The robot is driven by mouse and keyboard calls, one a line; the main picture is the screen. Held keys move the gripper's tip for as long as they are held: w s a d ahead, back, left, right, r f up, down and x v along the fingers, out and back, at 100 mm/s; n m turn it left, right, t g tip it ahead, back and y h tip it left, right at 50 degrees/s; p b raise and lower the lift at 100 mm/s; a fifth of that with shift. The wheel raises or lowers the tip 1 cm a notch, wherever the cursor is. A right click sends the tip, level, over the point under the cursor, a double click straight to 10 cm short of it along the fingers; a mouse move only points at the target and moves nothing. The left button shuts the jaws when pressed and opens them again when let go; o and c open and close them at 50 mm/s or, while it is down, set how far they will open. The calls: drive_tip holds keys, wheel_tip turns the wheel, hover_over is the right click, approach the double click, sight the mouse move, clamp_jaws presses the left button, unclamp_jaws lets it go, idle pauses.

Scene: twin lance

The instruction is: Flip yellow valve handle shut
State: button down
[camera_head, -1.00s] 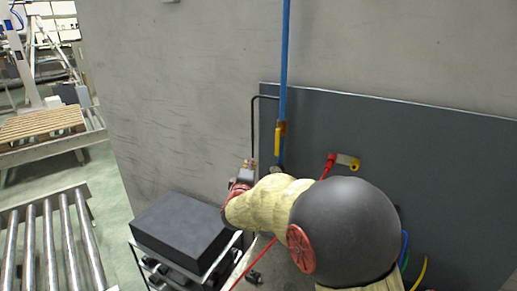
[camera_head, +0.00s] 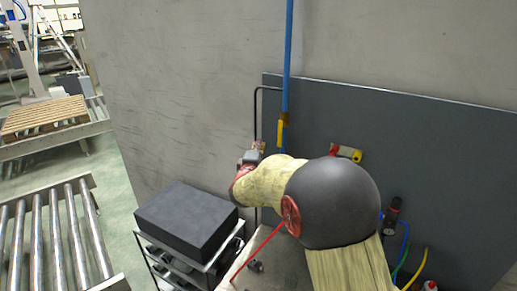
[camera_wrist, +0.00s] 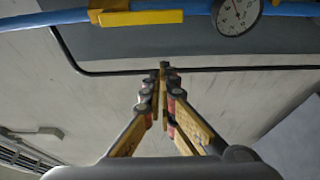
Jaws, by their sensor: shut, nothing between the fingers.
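The yellow valve handle (camera_head: 280,133) lies along the vertical blue pipe (camera_head: 287,60), parallel to it. In the wrist view the handle (camera_wrist: 140,17) shows at the top, along the blue pipe (camera_wrist: 50,17), with its brass-coloured valve body beside it. My gripper (camera_head: 257,147) is just left of the handle in the head view, a little lower, with its fingers partly hard to make out. In the wrist view my gripper (camera_wrist: 163,70) has its fingertips together and empty, below the handle in the picture and apart from it.
A thin black pipe (camera_wrist: 100,73) runs close to my fingertips. A round gauge (camera_wrist: 238,12) sits beside the blue pipe. A red and yellow fitting (camera_head: 347,152) is on the grey panel (camera_head: 430,130). A black box (camera_head: 188,220) stands on a cart at lower left.

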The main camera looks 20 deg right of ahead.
sight(281, 133)
drive_tip(key=d, duration=0.2)
drive_tip(key=w+d+p, duration=0.1)
drive_tip(key=d, duration=0.2)
drive_tip(key=shift+w+d, duration=0.15)
drive_tip(key=shift+w, duration=0.05)
drive_tip(key=shift+s, duration=0.1)
drive_tip(key=shift+d+p, duration=0.15)
drive_tip(key=shift+p, duration=0.2)
drive_tip(key=shift+s+n+p, duration=0.2)
drive_tip(key=shift+n+p, duration=0.2)
drive_tip(key=shift+p, duration=0.05)
